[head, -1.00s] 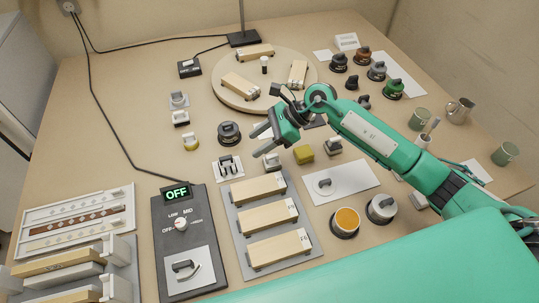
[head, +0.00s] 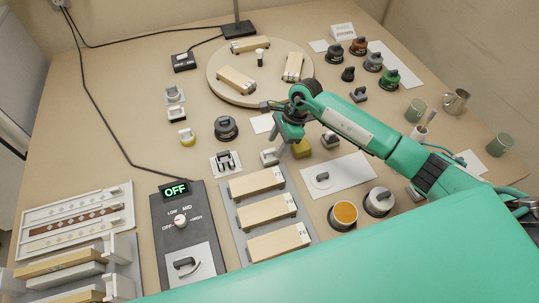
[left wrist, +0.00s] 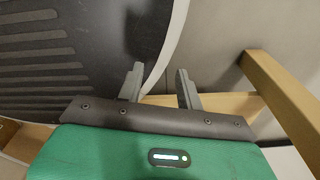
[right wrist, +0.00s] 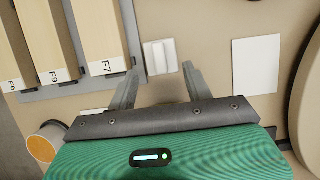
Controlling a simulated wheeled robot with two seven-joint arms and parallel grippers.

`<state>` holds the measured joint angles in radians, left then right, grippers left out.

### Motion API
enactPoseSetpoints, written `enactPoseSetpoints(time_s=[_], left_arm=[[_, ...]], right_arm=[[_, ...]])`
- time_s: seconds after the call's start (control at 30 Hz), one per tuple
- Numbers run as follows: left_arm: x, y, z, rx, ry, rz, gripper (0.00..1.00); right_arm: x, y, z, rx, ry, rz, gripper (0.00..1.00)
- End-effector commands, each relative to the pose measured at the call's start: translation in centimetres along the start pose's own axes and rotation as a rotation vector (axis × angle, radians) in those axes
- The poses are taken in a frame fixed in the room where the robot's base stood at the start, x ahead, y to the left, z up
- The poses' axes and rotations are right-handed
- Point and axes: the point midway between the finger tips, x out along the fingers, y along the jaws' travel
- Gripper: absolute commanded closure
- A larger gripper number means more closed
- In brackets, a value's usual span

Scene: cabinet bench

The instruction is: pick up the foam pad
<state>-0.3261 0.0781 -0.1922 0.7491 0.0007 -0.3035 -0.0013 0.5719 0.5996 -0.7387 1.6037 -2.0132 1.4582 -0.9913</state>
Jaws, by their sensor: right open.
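A small pale block with a raised grip (head: 269,156), which looks to be the foam pad, stands on the bench just beyond the wooden-topped blocks. It also shows in the right wrist view as a white block (right wrist: 160,57) just ahead of and between the fingertips, untouched. My right gripper (right wrist: 160,85) is open and empty, pointing down above it.
Wooden-topped blocks (head: 264,210) lie on a grey tray close to the pale block. A white sheet (right wrist: 255,65), a dark knobbed piece (head: 226,128) and a turntable (head: 217,85) are nearby. An orange-topped tin (head: 343,215) stands in front.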

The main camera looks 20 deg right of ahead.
Motion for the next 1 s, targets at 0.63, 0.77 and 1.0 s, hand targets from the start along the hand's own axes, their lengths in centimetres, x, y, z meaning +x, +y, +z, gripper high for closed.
enactPoseSetpoints(time_s=[0.63,0.77,1.0], left_arm=[[-0.8,-0.8,1.6,0.01,-0.009,-0.008,0.64],[-0.9,-0.7,1.5,0.009,-0.008,-0.007,0.64],[-0.9,-0.4,1.7,0.006,-0.013,-0.004,0.64]], right_arm=[[5.1,-0.1,0.7,0.0,-0.002,0.0,0.49],[5.1,-0.1,0.7,0.0,-0.002,0.0,0.67],[5.1,-0.1,0.7,0.0,-0.002,0.0,0.77]])
